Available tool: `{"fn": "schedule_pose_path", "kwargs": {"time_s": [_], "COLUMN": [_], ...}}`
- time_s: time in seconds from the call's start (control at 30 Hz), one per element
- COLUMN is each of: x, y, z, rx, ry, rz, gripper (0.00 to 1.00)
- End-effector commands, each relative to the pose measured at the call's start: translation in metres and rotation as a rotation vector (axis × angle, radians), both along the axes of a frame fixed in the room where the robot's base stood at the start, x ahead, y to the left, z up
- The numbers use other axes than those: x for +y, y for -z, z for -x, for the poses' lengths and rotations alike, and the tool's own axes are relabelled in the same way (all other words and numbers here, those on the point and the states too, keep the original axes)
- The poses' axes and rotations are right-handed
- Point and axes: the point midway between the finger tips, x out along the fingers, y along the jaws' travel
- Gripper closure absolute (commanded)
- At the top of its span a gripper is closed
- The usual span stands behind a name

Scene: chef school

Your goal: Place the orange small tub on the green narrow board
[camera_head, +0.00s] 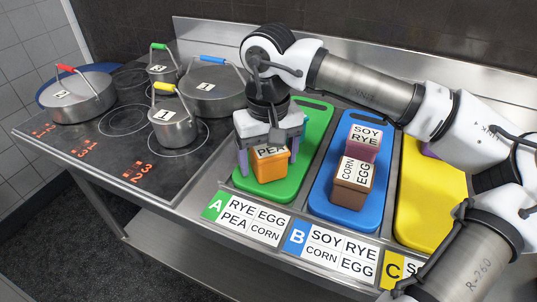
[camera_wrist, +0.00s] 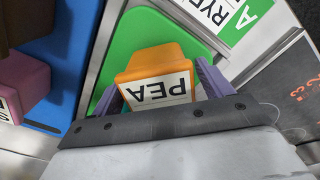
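The orange small tub (camera_head: 270,168), labelled PEA, is at the near end of the green narrow board (camera_head: 313,127). It looks upright and within the board's edges; whether its base touches the board is hard to see. My gripper (camera_head: 269,160) is above it, pointing down, with one purple finger on each side. In the wrist view the tub (camera_wrist: 158,62) lies between the fingertips (camera_wrist: 160,82), with the green board (camera_wrist: 125,45) behind it. The fingers are very close to the tub's sides; I cannot tell whether they press on it.
The blue board (camera_head: 325,190) to the right bears a brown CORN EGG tub (camera_head: 350,197) and a purple SOY RYE tub (camera_head: 362,155). A yellow board (camera_head: 420,205) is farther right, partly behind my arm. Several lidded pots, including a yellow-handled one (camera_head: 173,125), stand on the stove at left.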

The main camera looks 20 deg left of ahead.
Motion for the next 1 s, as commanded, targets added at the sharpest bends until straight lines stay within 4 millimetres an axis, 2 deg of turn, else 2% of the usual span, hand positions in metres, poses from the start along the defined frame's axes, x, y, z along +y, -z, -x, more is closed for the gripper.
{"fn": "schedule_pose_path", "kwargs": {"time_s": [0.23,0.37,0.47,0.8,1.0], "x": [0.000,0.000,0.001,0.000,0.000], "y": [-0.001,-0.009,-0.025,-0.097,-0.119], "z": [0.000,-0.001,-0.001,0.000,0.000], "rx": [0.000,-0.002,-0.003,-0.001,0.000], "ry": [0.000,0.001,0.002,0.000,0.000], "rz": [0.000,-0.001,-0.001,-0.001,0.000], "gripper": [0.22,0.22,0.22,0.22,0.22]}}
